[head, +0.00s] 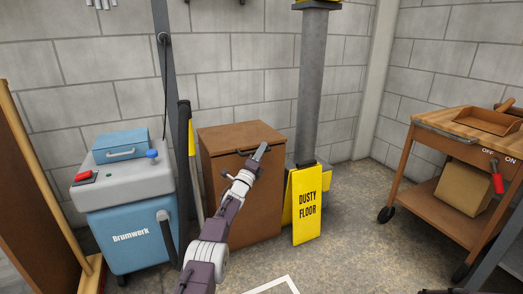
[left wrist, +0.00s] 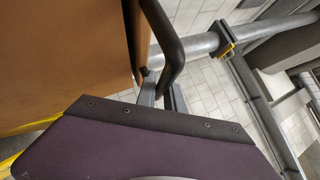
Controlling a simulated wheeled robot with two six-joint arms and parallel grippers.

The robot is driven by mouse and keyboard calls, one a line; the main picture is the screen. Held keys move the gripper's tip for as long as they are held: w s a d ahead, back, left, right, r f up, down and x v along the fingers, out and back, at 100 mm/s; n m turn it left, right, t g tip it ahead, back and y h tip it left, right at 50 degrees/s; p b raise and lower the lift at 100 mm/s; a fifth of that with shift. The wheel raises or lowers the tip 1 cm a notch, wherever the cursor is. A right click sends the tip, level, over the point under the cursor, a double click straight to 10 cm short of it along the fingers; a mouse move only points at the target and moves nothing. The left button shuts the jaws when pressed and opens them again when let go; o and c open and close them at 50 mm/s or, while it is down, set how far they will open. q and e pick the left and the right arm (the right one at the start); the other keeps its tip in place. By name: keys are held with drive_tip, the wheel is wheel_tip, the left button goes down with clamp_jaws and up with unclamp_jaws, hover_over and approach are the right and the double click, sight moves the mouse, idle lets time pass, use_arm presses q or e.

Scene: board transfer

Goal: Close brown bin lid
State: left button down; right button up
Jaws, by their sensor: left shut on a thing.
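The brown bin (head: 226,190) stands against the back wall. Its lid (head: 235,135) lies down over the top, and I see no clear gap under it. A dark bar handle (head: 243,152) sits at the lid's front edge. My left gripper (head: 262,152) is at this handle, partly covering it. In the left wrist view the black handle (left wrist: 171,50) runs between the fingers (left wrist: 163,88), which are shut on it, beside a brown panel (left wrist: 65,60) of the bin. My right gripper is not in view.
A grey and blue machine (head: 125,195) stands left of the bin. A yellow floor sign (head: 307,205) and a grey column (head: 314,90) are close on the right. A wooden cart (head: 455,140) is at far right. Bare floor (head: 350,240) lies between sign and cart.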

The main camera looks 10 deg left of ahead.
use_arm(q)
drive_tip(key=shift+d+r, duration=0.15)
drive_tip(key=shift+d, duration=0.2)
drive_tip(key=c, duration=1.5)
unclamp_jaws()
drive_tip(key=shift+s+d+r, duration=0.1)
drive_tip(key=shift+o, duration=0.2)
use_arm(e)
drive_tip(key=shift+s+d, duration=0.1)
use_arm(q)
drive_tip(key=shift+a, duration=0.2)
